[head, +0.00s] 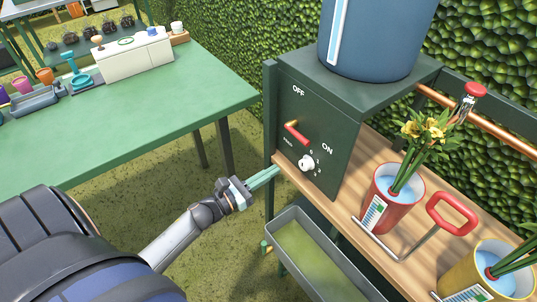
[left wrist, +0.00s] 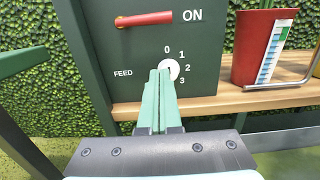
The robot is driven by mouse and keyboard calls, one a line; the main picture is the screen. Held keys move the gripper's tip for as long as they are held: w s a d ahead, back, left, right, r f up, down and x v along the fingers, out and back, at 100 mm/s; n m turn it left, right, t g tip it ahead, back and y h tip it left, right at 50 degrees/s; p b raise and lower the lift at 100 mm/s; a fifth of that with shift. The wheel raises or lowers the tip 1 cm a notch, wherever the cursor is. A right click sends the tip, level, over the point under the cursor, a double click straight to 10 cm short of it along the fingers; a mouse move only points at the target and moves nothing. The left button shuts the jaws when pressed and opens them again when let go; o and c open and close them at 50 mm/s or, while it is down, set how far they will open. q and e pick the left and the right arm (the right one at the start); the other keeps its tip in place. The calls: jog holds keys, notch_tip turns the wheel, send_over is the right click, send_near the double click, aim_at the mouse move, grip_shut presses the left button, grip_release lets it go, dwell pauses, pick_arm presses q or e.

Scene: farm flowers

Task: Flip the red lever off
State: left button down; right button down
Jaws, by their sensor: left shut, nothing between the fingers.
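The red lever (head: 297,132) sits on the dark green panel (head: 325,130) of a box, between the OFF and ON labels. In the left wrist view the lever (left wrist: 145,19) lies nearly level, its right end toward the ON label. Below it is a white round FEED knob (head: 306,163) marked 0 to 3. My left gripper (head: 276,171) is shut and empty, its green fingers in front of the panel, low and left of the knob in the head view. In the left wrist view the fingertips (left wrist: 159,74) overlap the knob, below the lever; contact cannot be told. My right gripper is out of view.
A blue tank (head: 375,40) stands on the box. A wooden shelf (head: 385,220) holds a red flower pot (head: 385,205), a yellow pot (head: 455,285) and a red-handled metal frame (head: 453,213). A grey trough (head: 285,213) hangs below. A green table (head: 130,120) stands left.

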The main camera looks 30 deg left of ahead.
pick_arm(q)
jog(key=w+d+r+p, duration=0.2)
jog(key=w+r, duration=0.2)
jog(key=w, duration=0.3)
jog(key=shift+d, duration=0.25)
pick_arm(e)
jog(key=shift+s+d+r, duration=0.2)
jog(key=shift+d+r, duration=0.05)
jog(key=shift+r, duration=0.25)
pick_arm(q)
jog(key=shift+w+r, duration=0.1)
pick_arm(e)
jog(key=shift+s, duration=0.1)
